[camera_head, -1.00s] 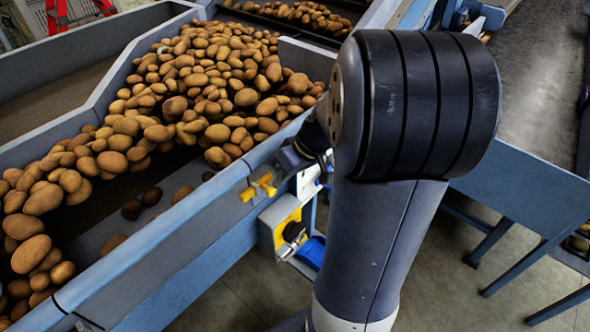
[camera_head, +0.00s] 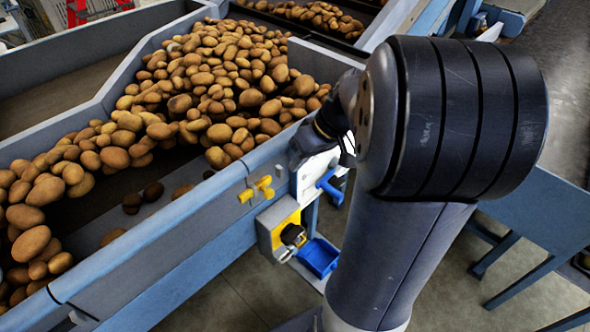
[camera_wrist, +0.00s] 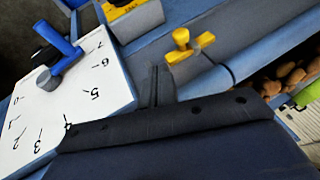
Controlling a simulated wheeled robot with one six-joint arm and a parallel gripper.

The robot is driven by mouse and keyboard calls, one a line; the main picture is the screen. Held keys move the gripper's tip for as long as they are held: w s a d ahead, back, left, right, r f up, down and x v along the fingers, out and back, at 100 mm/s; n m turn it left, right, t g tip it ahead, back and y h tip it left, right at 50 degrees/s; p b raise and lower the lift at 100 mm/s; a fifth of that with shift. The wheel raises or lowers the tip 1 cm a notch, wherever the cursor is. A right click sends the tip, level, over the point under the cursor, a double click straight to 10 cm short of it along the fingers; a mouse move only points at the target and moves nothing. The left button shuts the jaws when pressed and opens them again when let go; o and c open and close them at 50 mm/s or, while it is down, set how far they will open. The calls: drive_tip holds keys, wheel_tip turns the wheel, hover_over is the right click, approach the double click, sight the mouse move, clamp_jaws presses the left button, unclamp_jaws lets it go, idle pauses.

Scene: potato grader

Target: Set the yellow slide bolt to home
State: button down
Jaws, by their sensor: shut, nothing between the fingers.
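The yellow slide bolt (camera_head: 257,189) is a small yellow knobbed piece on the blue-grey side wall of the potato trough. It also shows in the wrist view (camera_wrist: 188,46), at the upper middle. My gripper (camera_wrist: 157,72) shows there as thin dark fingers, shut and empty, pointing toward the wall just left of the bolt. I cannot tell how far apart they are in depth. In the head view the fingers cannot be made out; my dark wrist is right of the bolt, by the trough's edge. The bolt's markings are too small to read.
A white numbered dial plate (camera_wrist: 75,98) with a blue lever (camera_wrist: 62,58) is left of my fingers in the wrist view. A yellow-fronted box with a black knob (camera_head: 291,235) and a blue tray (camera_head: 318,257) are below the bolt. Potatoes (camera_head: 215,90) fill the trough.

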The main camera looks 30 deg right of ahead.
drive_tip(key=v, duration=0.7)
drive_tip(key=shift+w+f, duration=0.1)
drive_tip(key=shift+f, duration=0.05)
